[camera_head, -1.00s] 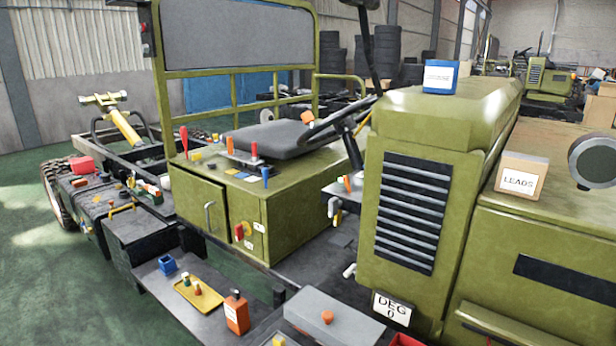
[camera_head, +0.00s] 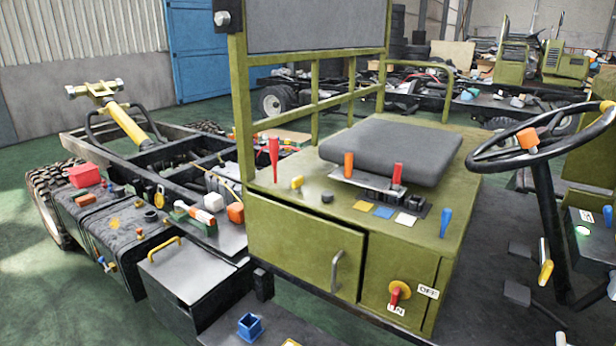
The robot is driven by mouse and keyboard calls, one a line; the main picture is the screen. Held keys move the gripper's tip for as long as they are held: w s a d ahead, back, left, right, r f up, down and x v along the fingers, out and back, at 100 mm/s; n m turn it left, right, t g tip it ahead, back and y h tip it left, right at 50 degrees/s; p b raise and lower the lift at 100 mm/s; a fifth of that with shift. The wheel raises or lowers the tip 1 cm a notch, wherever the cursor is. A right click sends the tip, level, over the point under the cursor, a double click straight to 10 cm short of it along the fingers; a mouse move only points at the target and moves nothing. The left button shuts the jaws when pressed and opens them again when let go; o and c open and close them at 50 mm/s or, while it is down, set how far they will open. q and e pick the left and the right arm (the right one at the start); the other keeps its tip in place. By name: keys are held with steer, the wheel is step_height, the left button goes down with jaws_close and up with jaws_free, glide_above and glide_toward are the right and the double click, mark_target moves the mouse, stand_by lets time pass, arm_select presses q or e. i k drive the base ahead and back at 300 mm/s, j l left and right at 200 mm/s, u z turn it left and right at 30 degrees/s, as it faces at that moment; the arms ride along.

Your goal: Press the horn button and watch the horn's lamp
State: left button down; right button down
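The black steering wheel (camera_head: 482,148) stands at the right on a dark column. An orange knob (camera_head: 527,138) shows near its middle; I cannot tell whether this is the horn button. A dark panel to the right of the column carries a small lit green lamp (camera_head: 583,231), with a pale plate and a blue lever (camera_head: 608,215) near it. No label ties this lamp to the horn. The red-handled rotary switch (camera_head: 396,294) on the seat box points down toward the ON plate, with the OFF plate (camera_head: 428,291) at its right. Neither gripper is in view.
The green seat box (camera_head: 290,245) with its grey seat (camera_head: 390,150) fills the middle; levers stand on its top. Black side boxes (camera_head: 185,270) and a red box (camera_head: 83,175) lie left. Pedals stand below the column. Green floor is open at far left.

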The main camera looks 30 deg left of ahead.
mark_target(326, 195)
steer(key=i+j, duration=0.1)
steer(key=j, duration=0.6)
steer(key=i+j+z, duration=0.1)
steer(key=j, duration=0.65)
